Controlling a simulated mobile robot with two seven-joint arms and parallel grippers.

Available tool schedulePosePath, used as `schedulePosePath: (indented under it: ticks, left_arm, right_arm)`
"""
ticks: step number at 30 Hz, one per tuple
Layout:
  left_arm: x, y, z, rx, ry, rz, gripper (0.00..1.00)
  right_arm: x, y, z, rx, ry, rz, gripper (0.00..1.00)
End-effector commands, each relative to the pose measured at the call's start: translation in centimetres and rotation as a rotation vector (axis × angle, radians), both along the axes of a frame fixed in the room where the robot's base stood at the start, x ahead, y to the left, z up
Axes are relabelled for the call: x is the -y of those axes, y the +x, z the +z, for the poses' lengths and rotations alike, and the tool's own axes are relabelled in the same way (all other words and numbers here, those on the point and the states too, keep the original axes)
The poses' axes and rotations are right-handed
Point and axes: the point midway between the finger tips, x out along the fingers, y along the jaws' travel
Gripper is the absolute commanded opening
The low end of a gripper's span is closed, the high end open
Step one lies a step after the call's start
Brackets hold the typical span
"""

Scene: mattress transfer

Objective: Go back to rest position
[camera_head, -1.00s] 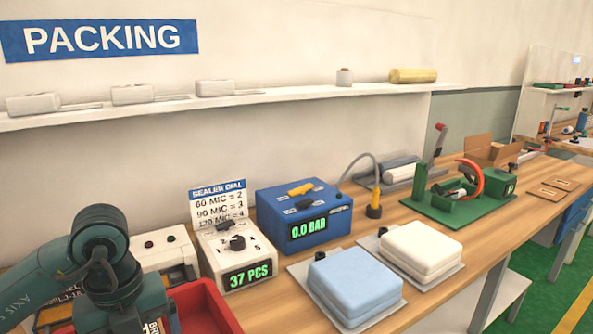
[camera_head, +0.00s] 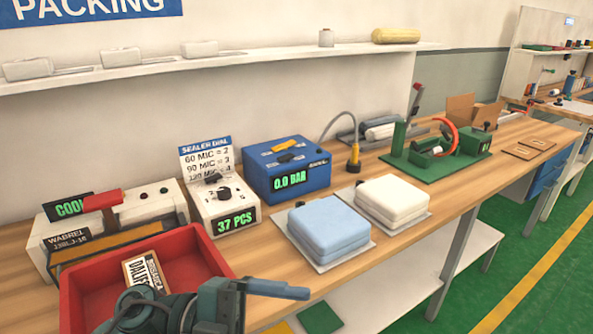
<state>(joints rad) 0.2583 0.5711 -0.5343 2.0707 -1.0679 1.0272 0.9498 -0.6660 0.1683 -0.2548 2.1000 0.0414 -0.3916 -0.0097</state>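My dark teal arm (camera_head: 190,305) shows at the bottom edge, in front of the red bin (camera_head: 85,290). I take it for my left arm. A slim dark part sticks out from it to the right, seen side-on; I cannot tell whether its jaws are open or shut. Nothing is visibly held there. My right gripper is out of view. A folded light-blue mattress (camera_head: 330,222) lies on a thin plate on the wooden bench (camera_head: 420,245). A folded white mattress (camera_head: 392,198) lies on another plate behind it and to the right.
The sealer (camera_head: 150,203), the dial box (camera_head: 222,207) and the blue pressure box (camera_head: 290,168) stand along the bench. A labelled card (camera_head: 146,272) is in the red bin. A green fixture (camera_head: 440,158) stands farther right. Green floor (camera_head: 520,235) lies open at the right.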

Motion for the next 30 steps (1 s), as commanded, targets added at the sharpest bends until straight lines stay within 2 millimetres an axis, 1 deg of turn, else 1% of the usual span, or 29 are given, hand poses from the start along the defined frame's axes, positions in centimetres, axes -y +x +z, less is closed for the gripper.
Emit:
schedulePosePath:
  ticks: [1, 2, 3, 5, 6, 8, 9, 10, 11, 12, 14, 15, 18, 21, 24, 30]
  left_arm:
    - [0.2, 0.9, 1.4, -0.085, -0.159, 0.111, 0.89]
    - [0.0, 1.9, 1.9, -0.130, -0.241, 0.191, 0.89]
    - [-0.7, 3.3, 2.2, -0.195, -0.333, 0.305, 0.89]
    - [-2.1, 5.4, 1.5, -0.307, -0.438, 0.494, 0.89]
    - [-3.4, 6.7, 0.3, -0.390, -0.483, 0.626, 0.89]
    - [-5.6, 8.2, -2.7, -0.528, -0.510, 0.830, 0.89]
    - [-7.0, 8.7, -5.3, -0.625, -0.502, 0.964, 0.89]
    - [-8.0, 8.7, -7.4, -0.698, -0.483, 1.055, 0.89]
    - [-9.0, 8.4, -9.5, -0.767, -0.456, 1.137, 0.89]
    - [-10.0, 7.7, -12.2, -0.855, -0.413, 1.230, 0.89]
    - [-11.1, 6.2, -15.9, -0.976, -0.336, 1.341, 0.89]
    - [-11.6, 5.0, -18.0, -1.048, -0.283, 1.397, 0.89]
    - [-12.4, 1.9, -22.1, -1.192, -0.164, 1.485, 0.89]
    - [-12.7, -0.4, -24.4, -1.285, -0.081, 1.526, 0.89]
    - [-12.7, -1.5, -25.4, -1.327, -0.040, 1.540, 0.89]
    - [-12.7, -1.7, -25.7, -1.335, -0.030, 1.543, 0.89]
  right_arm:
    - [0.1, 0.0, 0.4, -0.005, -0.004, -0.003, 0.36]
    - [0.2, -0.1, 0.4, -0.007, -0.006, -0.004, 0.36]
    - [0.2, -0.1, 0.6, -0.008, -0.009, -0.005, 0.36]
    - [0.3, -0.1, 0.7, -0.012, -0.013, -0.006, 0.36]
    - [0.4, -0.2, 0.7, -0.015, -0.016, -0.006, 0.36]
    - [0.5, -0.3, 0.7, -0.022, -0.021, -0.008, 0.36]
    - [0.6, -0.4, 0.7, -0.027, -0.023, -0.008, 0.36]
    - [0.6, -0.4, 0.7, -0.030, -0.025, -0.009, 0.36]
    - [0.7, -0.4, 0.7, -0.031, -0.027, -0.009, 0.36]
    - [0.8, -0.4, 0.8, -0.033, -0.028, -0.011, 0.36]
    - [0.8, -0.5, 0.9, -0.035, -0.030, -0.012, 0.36]
    - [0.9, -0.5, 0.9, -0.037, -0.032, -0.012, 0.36]
    - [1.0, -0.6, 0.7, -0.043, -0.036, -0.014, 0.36]
    - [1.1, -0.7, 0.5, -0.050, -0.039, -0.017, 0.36]
    - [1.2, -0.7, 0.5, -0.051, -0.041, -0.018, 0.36]
    - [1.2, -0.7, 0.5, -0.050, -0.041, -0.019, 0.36]
